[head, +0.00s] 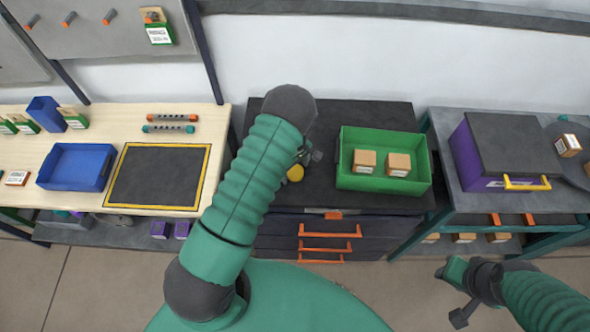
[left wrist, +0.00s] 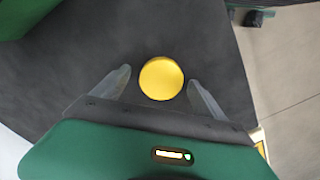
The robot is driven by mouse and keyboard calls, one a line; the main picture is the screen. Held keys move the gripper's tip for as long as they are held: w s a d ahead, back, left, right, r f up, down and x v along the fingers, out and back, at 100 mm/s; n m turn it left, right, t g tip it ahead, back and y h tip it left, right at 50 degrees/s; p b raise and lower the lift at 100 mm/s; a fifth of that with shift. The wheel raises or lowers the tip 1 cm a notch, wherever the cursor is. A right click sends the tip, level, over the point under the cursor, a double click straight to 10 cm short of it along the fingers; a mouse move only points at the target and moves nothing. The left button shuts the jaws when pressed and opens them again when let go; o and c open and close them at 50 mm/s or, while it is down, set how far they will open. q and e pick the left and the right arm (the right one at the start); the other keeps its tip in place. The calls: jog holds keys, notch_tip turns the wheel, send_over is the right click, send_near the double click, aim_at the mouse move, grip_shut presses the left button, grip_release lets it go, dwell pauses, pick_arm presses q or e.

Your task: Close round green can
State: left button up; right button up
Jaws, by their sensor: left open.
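A round thing with a yellow top (head: 296,173) stands on the dark cabinet top, partly hidden by my left arm. In the left wrist view its yellow disc (left wrist: 161,78) lies between the two fingers; no green side of a can shows. My left gripper (head: 309,156) is over the cabinet top, largely hidden behind its own arm in the head view. In the left wrist view the left gripper (left wrist: 159,80) is open, with a finger on each side of the disc and a gap at both. My right gripper (head: 460,289) is low at the right, away from the cabinet.
A green bin (head: 384,190) with two small boxes stands right of the yellow top on the cabinet. A wooden workbench (head: 222,118) with a blue bin (head: 75,167) is at the left. A purple box (head: 480,160) stands on the right table. Cabinet top behind is clear.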

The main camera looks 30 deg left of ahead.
aim_at(295, 171)
pick_arm(q)
jog(key=shift+c, duration=0.4)
jog(key=shift+d, duration=0.1)
jog(key=shift+c, duration=1.1)
jog(key=c, duration=1.1)
jog(key=shift+r, duration=0.1)
jog(key=shift+r+b, duration=0.45)
jog(key=shift+r, duration=0.05)
notch_tip(295, 171, up, 2)
jog(key=shift+r+b, duration=0.15)
jog(key=shift+b, duration=0.5)
jog(key=s+d+r+b, duration=0.1)
jog(key=s+d+b, duration=0.2)
jog(key=s+d, duration=0.6)
jog(key=s, duration=0.4)
jog(key=shift+d+r+b, duration=0.3)
jog(key=shift+d+r, duration=0.05)
